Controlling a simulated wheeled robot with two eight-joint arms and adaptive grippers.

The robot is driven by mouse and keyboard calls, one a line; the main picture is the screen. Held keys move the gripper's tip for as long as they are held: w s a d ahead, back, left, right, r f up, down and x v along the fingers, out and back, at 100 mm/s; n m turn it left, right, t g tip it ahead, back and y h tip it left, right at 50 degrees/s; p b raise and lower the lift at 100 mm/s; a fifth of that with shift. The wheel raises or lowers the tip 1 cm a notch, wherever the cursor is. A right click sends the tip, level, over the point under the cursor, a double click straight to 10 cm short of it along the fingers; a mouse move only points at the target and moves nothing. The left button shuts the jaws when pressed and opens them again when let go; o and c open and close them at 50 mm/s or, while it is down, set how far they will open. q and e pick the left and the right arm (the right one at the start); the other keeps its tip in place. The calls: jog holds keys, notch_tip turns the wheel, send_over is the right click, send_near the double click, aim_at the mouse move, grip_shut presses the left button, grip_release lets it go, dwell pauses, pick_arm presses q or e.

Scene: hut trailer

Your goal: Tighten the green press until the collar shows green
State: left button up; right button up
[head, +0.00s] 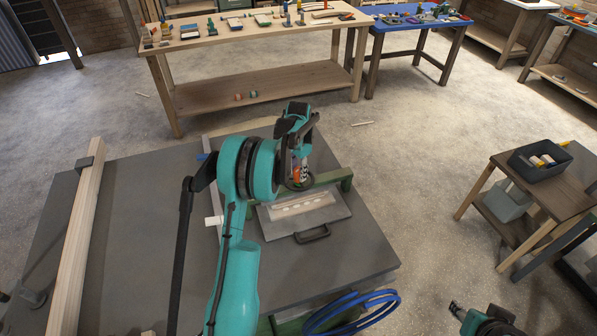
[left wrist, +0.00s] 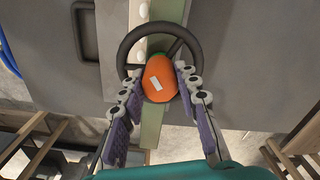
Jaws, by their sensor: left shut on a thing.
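The green press (head: 325,180) stands on the grey bench, its green bar over a flat plate. Its dark handwheel (head: 300,184) also shows in the left wrist view (left wrist: 160,23). Part of the wheel is hidden behind the gripper in the head view. My right gripper (head: 456,309) is low at the bottom right, away from the press.
The plate (head: 335,218) under the press has a dark handle (head: 312,234). A long wooden beam (head: 80,240) lies on the bench's left. A blue hose coil (head: 350,312) hangs at its front. A small table (head: 560,190) with a dark bin (head: 540,162) stands right.

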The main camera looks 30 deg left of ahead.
pick_arm(q)
jog(key=o, duration=1.2)
jog(key=shift+c, duration=0.2)
notch_tip(320, 180, up, 12)
